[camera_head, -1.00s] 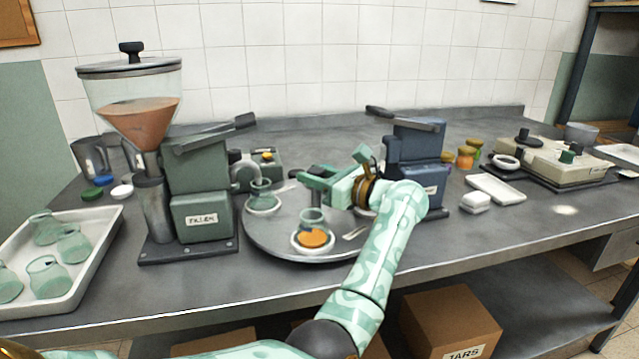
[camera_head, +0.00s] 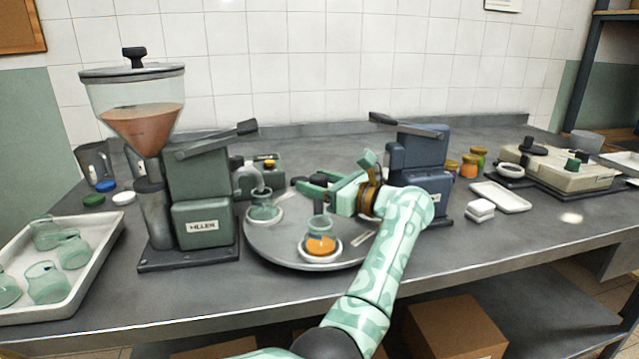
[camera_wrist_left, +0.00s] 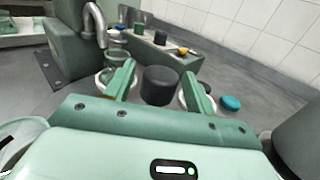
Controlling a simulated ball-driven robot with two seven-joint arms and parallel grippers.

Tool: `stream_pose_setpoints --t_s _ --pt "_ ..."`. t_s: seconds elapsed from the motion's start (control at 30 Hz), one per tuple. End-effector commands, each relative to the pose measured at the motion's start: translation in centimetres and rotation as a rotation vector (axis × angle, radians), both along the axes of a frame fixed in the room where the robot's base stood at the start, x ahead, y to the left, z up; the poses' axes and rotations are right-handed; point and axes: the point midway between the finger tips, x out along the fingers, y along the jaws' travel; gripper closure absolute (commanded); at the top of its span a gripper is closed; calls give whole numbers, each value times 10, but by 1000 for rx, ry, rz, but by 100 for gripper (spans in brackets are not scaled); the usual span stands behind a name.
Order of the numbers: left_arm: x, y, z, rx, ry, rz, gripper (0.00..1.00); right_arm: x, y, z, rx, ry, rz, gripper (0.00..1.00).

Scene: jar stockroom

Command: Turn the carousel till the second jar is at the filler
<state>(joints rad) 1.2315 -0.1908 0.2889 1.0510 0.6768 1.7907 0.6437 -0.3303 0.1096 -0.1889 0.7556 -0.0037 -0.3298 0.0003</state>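The carousel (camera_head: 275,243) is a round grey turntable on the bench between the two machines. A jar with orange contents (camera_head: 320,240) stands on a white dish at its front. A clear jar (camera_head: 263,207) stands on a dish by the spout of the green filler (camera_head: 205,195). My left gripper (camera_head: 308,186) is low over the carousel. In the left wrist view a black knob (camera_wrist_left: 160,85) is between my open fingers (camera_wrist_left: 158,82), with gaps visible on both sides. The dishes behind the fingers are partly hidden. My right gripper is out of view.
A blue machine (camera_head: 420,165) stands close behind my left wrist. A white tray (camera_head: 85,285) of clear jars is at the left.

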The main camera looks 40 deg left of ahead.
Motion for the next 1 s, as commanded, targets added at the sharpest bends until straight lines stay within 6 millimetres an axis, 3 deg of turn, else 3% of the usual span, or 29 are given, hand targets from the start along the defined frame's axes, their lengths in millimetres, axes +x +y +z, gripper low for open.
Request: stream_pose_setpoints --t_s 0.13,0.27,0.7,1.0 --pt "0 -6 0 -1 0 -1 45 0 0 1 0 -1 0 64" --pt "2 -27 1 -1 0 -3 45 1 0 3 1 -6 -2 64" --pt "10 -138 -2 0 2 -4 45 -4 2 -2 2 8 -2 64" --pt "12 -163 -1 0 -1 0 45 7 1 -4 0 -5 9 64"
